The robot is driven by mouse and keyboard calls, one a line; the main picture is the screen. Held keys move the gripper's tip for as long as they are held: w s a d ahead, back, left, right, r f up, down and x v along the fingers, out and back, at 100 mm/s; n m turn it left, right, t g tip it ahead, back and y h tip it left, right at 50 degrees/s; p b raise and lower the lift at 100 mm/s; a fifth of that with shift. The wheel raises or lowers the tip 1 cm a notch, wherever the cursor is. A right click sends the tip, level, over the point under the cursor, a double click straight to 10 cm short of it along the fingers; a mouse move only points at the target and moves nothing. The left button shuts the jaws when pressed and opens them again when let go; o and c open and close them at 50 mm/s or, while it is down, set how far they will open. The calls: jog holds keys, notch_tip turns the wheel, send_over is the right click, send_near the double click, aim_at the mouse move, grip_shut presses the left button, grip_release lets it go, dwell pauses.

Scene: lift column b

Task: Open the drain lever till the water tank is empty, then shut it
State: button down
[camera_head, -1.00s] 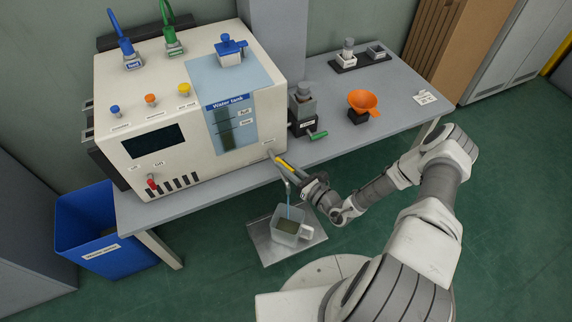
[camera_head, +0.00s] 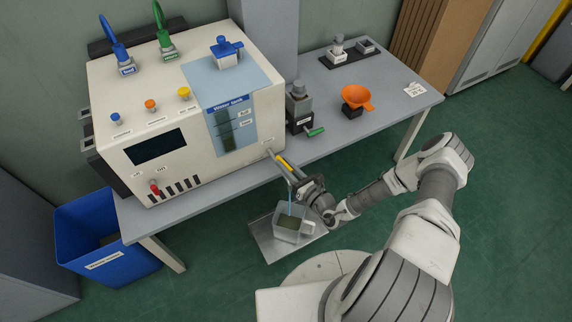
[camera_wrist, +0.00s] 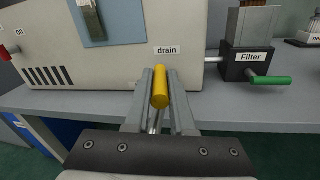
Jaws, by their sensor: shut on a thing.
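The yellow drain lever (camera_wrist: 160,87) sticks out from the machine front below the "drain" label, and it also shows in the head view (camera_head: 285,163). My gripper (camera_wrist: 161,100) is shut on the lever, with one finger on each side; in the head view it is at the table's front edge (camera_head: 296,175). The water tank window (camera_head: 232,124) on the machine front has a dark level strip; I cannot read the level exactly. A thin blue stream (camera_head: 290,197) falls from the drain into a clear jug (camera_head: 289,225) holding dark liquid.
The jug stands on a grey plate (camera_head: 268,247) low in front of the table. The filter (camera_wrist: 246,62) with its green handle (camera_wrist: 270,79) is right of the drain. A blue bin (camera_head: 88,235) stands at the left.

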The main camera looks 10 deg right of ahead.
jog(key=c, duration=0.8)
grip_release()
jog(key=shift+o, duration=0.2)
jog(key=shift+s+d, duration=0.1)
jog(key=shift+s, duration=0.05)
